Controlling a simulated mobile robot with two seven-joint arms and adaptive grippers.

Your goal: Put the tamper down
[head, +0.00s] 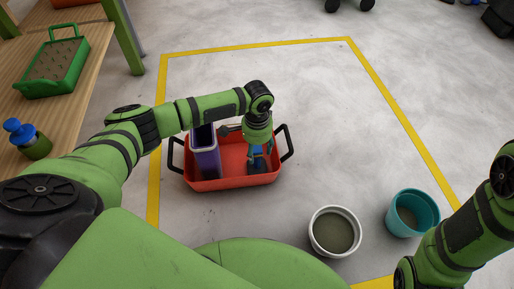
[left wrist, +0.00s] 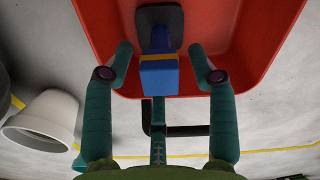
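The tamper (head: 259,161), with a blue handle and a dark square base, is in the red tray (head: 232,183) on the floor. In the left wrist view, the tamper (left wrist: 158,77) shows its blue handle end towards the camera and its dark base against the red tray (left wrist: 225,40). My left gripper (head: 257,151) is down at the tray. In the left wrist view, the left gripper (left wrist: 161,54) has its fingers apart on both sides of the tamper, with visible gaps. My right arm shows at the lower right, but its gripper is out of view.
A purple container (head: 207,158) stands in the tray's left part. The tray has black side handles. A white pot (head: 334,233) and a teal pot (head: 412,212) stand to the right. A wooden table (head: 70,110) is at the left. The floor behind the tray is clear.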

